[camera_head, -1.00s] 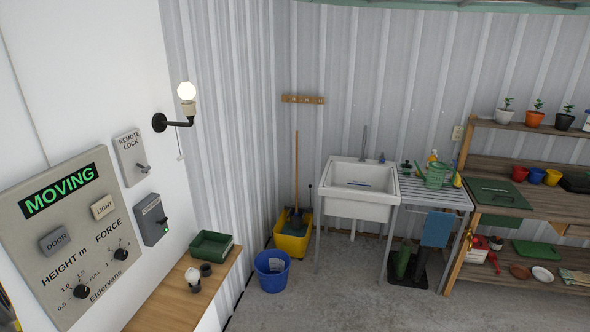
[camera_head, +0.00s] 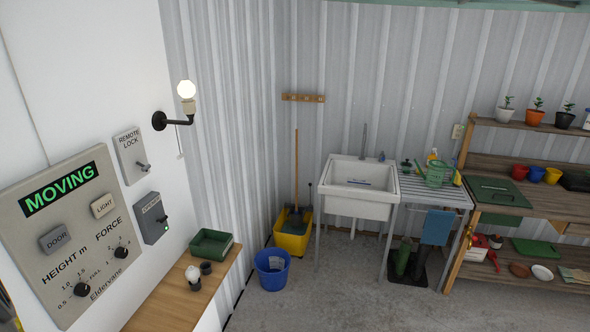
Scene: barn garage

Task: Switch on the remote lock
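The remote lock (camera_head: 131,156) is a small pale grey plate labelled "REMOTE LOCK" on the white wall at the left. Its metal toggle lever (camera_head: 143,167) sticks out at the plate's lower right, its tip pointing right and slightly down. It sits just right of the large control panel (camera_head: 72,235), whose green display reads "MOVING". A darker grey box (camera_head: 152,218) with a small green light is mounted below the remote lock.
A lit wall lamp (camera_head: 187,100) juts out right of the remote lock. Below is a wooden shelf (camera_head: 170,312) with a green tray (camera_head: 211,244) and a spare bulb. Blue bucket (camera_head: 272,270), yellow bucket, sink (camera_head: 358,190) and potting bench stand beyond. Concrete floor is clear in front.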

